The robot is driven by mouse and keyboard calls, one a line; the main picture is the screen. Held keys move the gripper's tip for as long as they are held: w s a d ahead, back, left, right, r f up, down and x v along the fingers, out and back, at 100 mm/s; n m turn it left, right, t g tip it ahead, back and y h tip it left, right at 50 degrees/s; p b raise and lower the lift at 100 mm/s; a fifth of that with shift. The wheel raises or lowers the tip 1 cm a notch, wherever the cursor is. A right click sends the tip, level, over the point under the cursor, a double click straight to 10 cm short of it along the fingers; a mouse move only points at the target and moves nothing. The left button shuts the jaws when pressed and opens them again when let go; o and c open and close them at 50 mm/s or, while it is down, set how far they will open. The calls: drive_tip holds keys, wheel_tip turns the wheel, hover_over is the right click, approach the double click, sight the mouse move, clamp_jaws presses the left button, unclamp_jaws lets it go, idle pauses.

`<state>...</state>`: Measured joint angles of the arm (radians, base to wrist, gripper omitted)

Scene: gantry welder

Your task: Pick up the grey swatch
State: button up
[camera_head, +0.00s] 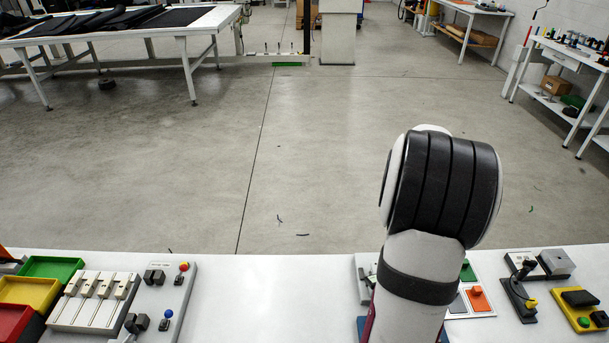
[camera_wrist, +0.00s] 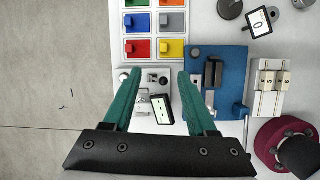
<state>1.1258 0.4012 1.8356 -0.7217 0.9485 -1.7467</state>
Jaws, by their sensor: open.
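The grey swatch (camera_wrist: 173,21) lies in the right column of a white swatch board at the top of the wrist view, between an orange tile above and a yellow tile below. In the head view the grey swatch (camera_head: 457,304) shows partly beside my arm, left of the orange one. My gripper (camera_wrist: 153,76) is open and empty, with green fingers spread over a white box with switches and a small display. Its fingertips are below the swatch board in the wrist view, apart from the grey swatch. My arm hides the gripper in the head view.
A blue fixture (camera_wrist: 232,62) with dark parts stands just right of the fingers in the wrist view. A white slider block (camera_wrist: 268,90) and a maroon round object (camera_wrist: 272,140) lie farther right. Bare floor (camera_wrist: 50,60) lies beyond the table edge at left.

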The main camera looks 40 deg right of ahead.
drive_tip(key=shift+n, duration=0.6)
drive_tip(key=s+x, duration=0.1)
drive_tip(key=x, duration=0.5)
drive_tip(key=s+d+r+x, duration=0.1)
drive_tip(key=x, duration=0.5)
drive_tip(key=s+d+x, duration=0.1)
drive_tip(key=x, duration=0.5)
drive_tip(key=shift+s+d, duration=0.2)
drive_tip(key=shift+s, duration=0.2)
drive_tip(key=shift+r, duration=0.1)
clamp_jaws()
